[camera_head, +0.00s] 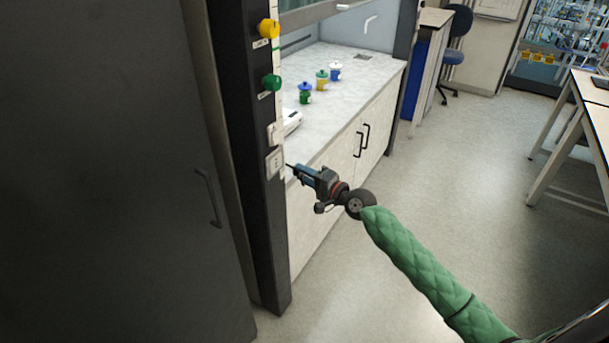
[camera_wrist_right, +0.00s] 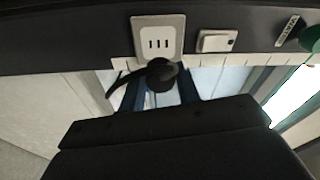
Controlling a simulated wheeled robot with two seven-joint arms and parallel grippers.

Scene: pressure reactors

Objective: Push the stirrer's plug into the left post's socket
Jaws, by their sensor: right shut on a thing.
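The socket (camera_head: 275,163) is a pale square plate low on the dark left post (camera_head: 262,215). In the wrist view the socket (camera_wrist_right: 158,40) shows its dark slots uncovered. My right gripper (camera_head: 298,172) is just right of the post, at about the socket's height. It is shut on the black plug (camera_wrist_right: 161,76), whose cord bends off to the left in the wrist view. The plug appears just in front of the socket plate, apart from it; the exact gap cannot be told. The stirrer (camera_head: 292,123), seemingly the white device on the counter, is partly hidden by the post. My left gripper is not in view.
A white switch (camera_head: 273,134), a green knob (camera_head: 271,83) and a yellow knob (camera_head: 268,29) sit above the socket. Several small coloured-lid jars (camera_head: 305,93) stand on the counter (camera_head: 352,85). A dark cabinet (camera_head: 110,180) is at left.

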